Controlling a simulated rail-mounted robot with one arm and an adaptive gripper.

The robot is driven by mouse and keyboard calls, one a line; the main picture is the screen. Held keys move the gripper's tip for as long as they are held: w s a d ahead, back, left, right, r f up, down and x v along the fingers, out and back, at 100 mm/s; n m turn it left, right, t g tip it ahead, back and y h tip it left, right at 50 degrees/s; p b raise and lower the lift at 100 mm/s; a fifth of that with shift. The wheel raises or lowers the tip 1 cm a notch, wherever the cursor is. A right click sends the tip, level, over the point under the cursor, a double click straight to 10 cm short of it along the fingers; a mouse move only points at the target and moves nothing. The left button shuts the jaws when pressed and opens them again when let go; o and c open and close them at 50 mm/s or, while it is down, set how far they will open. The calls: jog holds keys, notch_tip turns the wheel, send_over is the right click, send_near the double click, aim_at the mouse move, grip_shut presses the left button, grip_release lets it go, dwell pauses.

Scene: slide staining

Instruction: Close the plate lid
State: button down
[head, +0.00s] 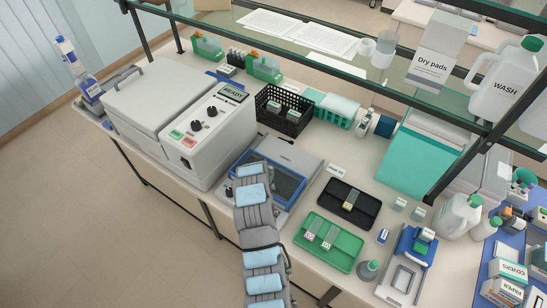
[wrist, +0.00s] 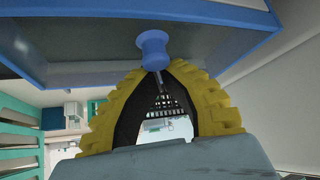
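The plate lid (head: 291,188) is a dark clear panel in a blue frame on a low grey heating plate unit (head: 301,158). It looks tilted up from the unit, but its exact angle is hard to tell. In the wrist view the lid (wrist: 90,55) spans the top, with a blue knob (wrist: 153,48) on its edge. My gripper (wrist: 160,66) has its yellow fingers drawn together around the knob, with the tips at its sides. In the head view my arm covers the lid's front left part, the knob and my gripper.
A large white machine (head: 165,115) stands close on the left. A black basket (head: 284,112) is behind the unit. A black tray (head: 349,205) and a green tray (head: 328,241) with slides lie to the right. A glass shelf (head: 320,55) hangs above the bench's back.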

jog(key=shift+w+d+b, duration=0.15)
jog(key=shift+w+b, duration=0.2)
jog(key=shift+w, duration=0.65)
jog(key=shift+w+d+b, duration=0.15)
jog(key=shift+w+b, duration=0.15)
jog(key=shift+w, duration=0.65)
jog(key=shift+b+v, duration=0.6)
jog(key=shift+v, duration=4.45)
